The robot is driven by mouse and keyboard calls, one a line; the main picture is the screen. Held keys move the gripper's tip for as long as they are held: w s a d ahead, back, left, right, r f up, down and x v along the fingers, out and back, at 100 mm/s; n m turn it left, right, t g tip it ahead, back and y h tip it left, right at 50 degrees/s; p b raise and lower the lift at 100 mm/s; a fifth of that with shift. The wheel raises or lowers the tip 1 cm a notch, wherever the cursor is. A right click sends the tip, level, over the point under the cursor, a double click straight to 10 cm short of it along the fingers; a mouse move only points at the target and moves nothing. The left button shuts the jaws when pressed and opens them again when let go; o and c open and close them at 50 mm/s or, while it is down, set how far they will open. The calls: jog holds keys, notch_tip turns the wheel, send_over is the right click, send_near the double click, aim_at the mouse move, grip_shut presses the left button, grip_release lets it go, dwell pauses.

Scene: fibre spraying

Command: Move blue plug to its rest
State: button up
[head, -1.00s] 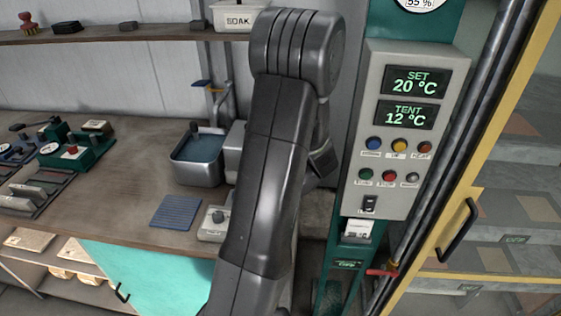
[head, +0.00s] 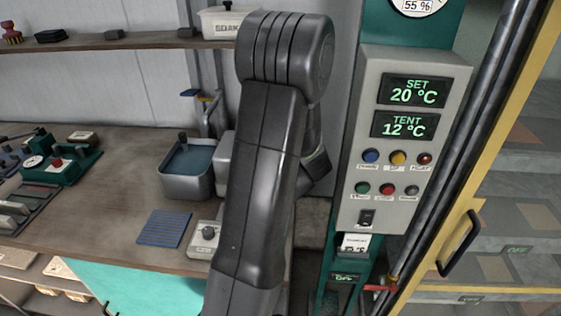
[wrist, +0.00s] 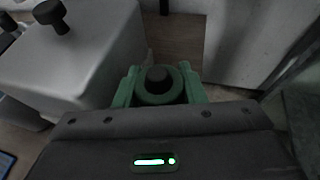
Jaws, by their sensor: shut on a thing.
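In the wrist view, my gripper (wrist: 158,95) has its green fingers on either side of a round green piece with a dark knob (wrist: 158,76). It is shut on this piece. I see no blue on it, so I cannot tell that it is the blue plug. In the head view, my arm hides the gripper and the held piece. I cannot pick out a blue plug or its rest for certain. A blue flat piece (head: 190,93) sits on the tap behind the tub.
A steel tub (head: 187,183) of liquid, a blue ribbed mat (head: 165,229) and a small white box with a knob (head: 204,243) stand on the bench (head: 120,210). A control panel (head: 407,140) and a yellow-framed door (head: 470,160) stand at right. A pale lidded box (wrist: 70,60) is close by in the wrist view.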

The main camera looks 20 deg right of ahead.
jog(key=shift+f+b, duration=2.65)
jog(key=shift+f, duration=0.1)
jog(key=shift+b, duration=0.75)
jog(key=shift+f+b, duration=1.55)
jog(key=shift+b, duration=0.3)
jog(key=o, duration=1.1)
jog(key=v, duration=1.3)
jog(key=shift+s+r, duration=0.25)
jog(key=shift+s, duration=0.05)
jog(key=shift+w, duration=0.1)
